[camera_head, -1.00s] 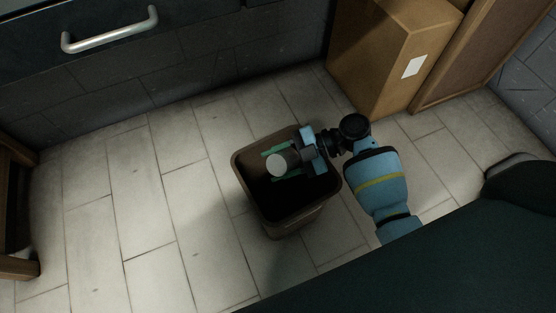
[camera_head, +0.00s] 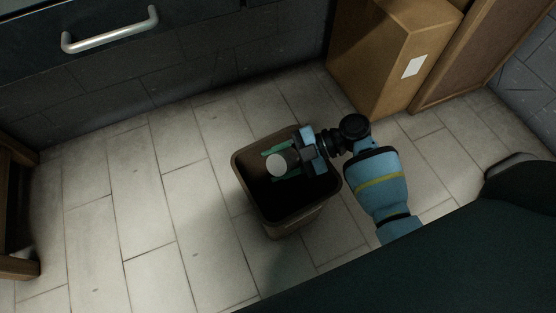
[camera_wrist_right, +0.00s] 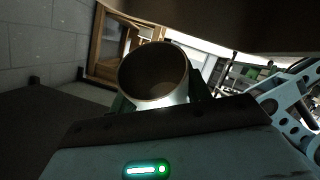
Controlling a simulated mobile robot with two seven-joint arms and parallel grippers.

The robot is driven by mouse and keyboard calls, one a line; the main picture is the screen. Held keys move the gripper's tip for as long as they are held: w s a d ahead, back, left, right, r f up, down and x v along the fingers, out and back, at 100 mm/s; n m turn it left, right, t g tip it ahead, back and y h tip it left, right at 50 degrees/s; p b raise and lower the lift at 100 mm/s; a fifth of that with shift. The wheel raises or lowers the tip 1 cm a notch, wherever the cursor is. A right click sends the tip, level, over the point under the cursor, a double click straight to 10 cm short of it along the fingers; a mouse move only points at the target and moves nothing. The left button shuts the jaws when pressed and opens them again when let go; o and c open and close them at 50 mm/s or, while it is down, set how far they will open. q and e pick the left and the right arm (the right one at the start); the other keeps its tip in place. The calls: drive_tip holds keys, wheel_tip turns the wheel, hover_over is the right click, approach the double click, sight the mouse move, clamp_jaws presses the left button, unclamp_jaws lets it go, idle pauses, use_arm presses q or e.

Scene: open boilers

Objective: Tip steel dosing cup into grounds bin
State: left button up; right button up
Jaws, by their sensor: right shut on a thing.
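The steel dosing cup (camera_head: 276,165) is between the green fingers of my right gripper (camera_head: 284,162), which is shut on it. In the head view the cup is over the opening of the brown grounds bin (camera_head: 298,222), with a pale round end facing the camera. In the right wrist view the cup (camera_wrist_right: 154,76) shows its round open mouth and a dull brownish inside. I cannot make out any grounds in it or falling from it. The bin's inside is dark and its contents cannot be told. My left gripper is not in view.
The bin stands upright on pale floor tiles. A cardboard box (camera_head: 378,62) and a wood-framed panel (camera_head: 455,62) stand behind it to the right. A dark cabinet with a metal handle (camera_head: 110,30) is at the back left. The floor left of the bin is clear.

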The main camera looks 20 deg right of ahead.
sight(277, 155)
idle(0.5)
